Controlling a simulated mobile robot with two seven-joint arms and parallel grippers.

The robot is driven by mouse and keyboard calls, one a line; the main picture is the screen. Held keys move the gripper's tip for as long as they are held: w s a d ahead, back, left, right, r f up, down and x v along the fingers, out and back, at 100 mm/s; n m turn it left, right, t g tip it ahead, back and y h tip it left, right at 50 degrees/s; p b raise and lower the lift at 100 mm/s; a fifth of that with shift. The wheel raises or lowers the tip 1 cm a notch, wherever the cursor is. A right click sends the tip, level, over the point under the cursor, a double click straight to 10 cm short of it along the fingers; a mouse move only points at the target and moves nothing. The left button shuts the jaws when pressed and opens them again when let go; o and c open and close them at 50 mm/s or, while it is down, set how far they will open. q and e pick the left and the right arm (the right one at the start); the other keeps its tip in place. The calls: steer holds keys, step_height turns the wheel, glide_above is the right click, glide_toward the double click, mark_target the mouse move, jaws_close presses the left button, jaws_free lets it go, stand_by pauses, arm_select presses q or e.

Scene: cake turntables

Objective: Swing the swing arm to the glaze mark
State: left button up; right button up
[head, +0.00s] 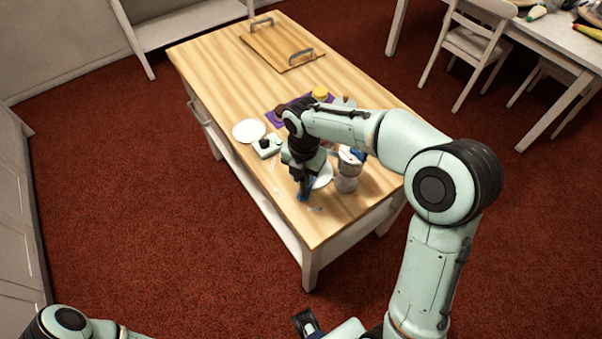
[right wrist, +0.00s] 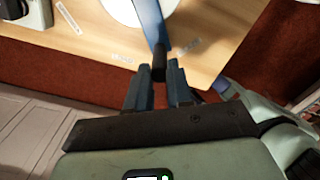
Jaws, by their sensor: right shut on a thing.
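The blue swing arm (right wrist: 152,22) reaches over a white round turntable (right wrist: 122,10) in the right wrist view. A dark, upright handle (right wrist: 159,62) stands at its near end. My right gripper (right wrist: 158,84) is shut on this handle, one finger on each side. In the head view my right gripper (head: 304,193) is at the table's near end, beside the turntable (head: 323,177), which my arm partly hides. Small pale labels (right wrist: 186,48) lie on the table near the handle; their text is unreadable, so I cannot tell which is the glaze mark. My left gripper (head: 306,321) shows partly at the bottom edge.
A white plate (head: 249,131) and a white box with a dark knob (head: 267,147) are left of my gripper. A purple mat (head: 276,117) lies behind. A wooden board with two handles (head: 262,48) is at the far end.

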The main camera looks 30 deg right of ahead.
steer(key=shift+d, duration=0.15)
steer(key=shift+s+d, duration=0.85)
steer(key=shift+d, duration=0.15)
steer(key=shift+s+d+r, duration=0.1)
steer(key=shift+s+d, duration=0.05)
steer(key=shift+d, duration=0.1)
steer(key=o, duration=0.8)
